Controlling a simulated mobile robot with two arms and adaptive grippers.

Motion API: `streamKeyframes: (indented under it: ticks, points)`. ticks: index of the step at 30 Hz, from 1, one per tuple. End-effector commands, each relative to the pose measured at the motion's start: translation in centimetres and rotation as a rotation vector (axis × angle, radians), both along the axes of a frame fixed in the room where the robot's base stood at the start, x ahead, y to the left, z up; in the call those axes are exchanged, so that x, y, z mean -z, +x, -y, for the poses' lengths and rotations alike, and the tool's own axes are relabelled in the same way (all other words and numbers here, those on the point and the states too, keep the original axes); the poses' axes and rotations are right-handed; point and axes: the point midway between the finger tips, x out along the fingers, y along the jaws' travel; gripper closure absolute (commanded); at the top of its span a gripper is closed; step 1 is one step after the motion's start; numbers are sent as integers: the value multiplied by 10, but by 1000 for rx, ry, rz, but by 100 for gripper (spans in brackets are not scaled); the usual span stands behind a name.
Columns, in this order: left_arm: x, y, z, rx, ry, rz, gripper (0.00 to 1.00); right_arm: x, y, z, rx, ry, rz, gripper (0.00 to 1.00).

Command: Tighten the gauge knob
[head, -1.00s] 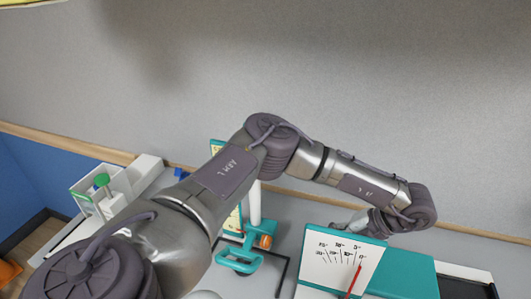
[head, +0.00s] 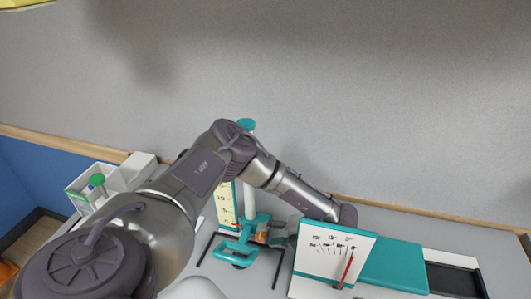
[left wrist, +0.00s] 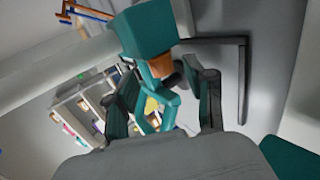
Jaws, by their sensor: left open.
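The gauge stand has a teal base (head: 232,250), a white post with a teal cap (head: 247,125) and a yellow scale (head: 226,203). The orange knob (head: 263,234) sits low at the post and is partly hidden in the head view. In the left wrist view, the orange knob (left wrist: 161,66) sticks out from a teal block (left wrist: 146,32). My left gripper (left wrist: 168,84) is open, with a dark finger on either side of the knob's line and a gap to each. In the head view, my left gripper (head: 278,236) is small beside the knob, partly hidden.
A white dial panel (head: 320,262) with a red needle stands right of the gauge stand, before a teal block (head: 395,266). A dark tray (head: 455,280) lies at the far right. A white rack with a green-topped item (head: 97,180) stands at the left.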

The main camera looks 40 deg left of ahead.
Motion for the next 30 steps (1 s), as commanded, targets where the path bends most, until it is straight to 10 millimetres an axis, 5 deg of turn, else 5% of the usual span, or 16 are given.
streamKeyframes:
  ticks: [15, 25, 30]
  points:
    - [13, -7, -16, 0, -1, 0, 46, -7, 0, -2, 0, 2, 1, 100]
    - [13, -7, -15, 1, -1, 0, 99, -7, -1, 2, -3, -2, -1, 100]
    - [18, -7, -14, 2, 30, -18, 100, 0, -1, 3, -4, -4, -1, 100]
